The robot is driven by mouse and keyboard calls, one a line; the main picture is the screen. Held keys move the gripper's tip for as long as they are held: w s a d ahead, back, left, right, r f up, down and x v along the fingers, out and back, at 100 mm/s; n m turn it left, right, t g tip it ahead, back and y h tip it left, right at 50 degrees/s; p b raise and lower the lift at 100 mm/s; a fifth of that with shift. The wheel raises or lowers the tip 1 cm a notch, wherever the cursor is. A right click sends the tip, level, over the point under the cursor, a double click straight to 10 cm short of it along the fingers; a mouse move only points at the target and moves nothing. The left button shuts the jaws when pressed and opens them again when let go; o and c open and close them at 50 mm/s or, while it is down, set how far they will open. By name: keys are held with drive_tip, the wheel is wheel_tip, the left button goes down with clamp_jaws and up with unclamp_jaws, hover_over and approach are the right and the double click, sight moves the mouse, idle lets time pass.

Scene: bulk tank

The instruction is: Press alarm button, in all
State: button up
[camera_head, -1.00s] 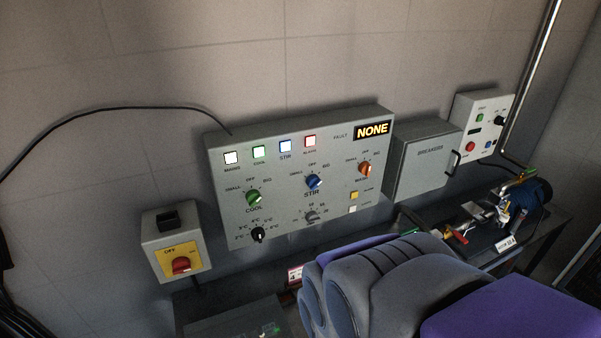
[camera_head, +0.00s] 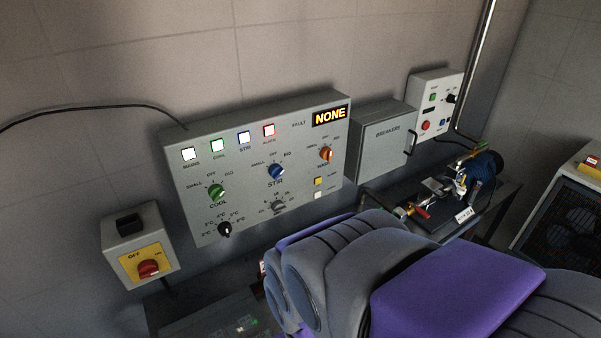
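A grey control panel (camera_head: 260,205) is on the wall, left of centre. A red-edged lit square (camera_head: 269,130), apparently labelled ALARM, sits in the top row. A small yellow button (camera_head: 318,181) sits at the lower right, above a white button (camera_head: 318,195); their labels are too small to read surely. My grey and purple arm fills the bottom centre and right, in front of the wall. My gripper's fingers do not show.
A yellow switch box with a red knob (camera_head: 149,269) hangs at lower left. A breakers box (camera_head: 382,148) and small control box (camera_head: 437,100) are right of the panel. A bench (camera_head: 490,205) holds pipe fittings. A fan unit (camera_head: 575,225) stands at far right.

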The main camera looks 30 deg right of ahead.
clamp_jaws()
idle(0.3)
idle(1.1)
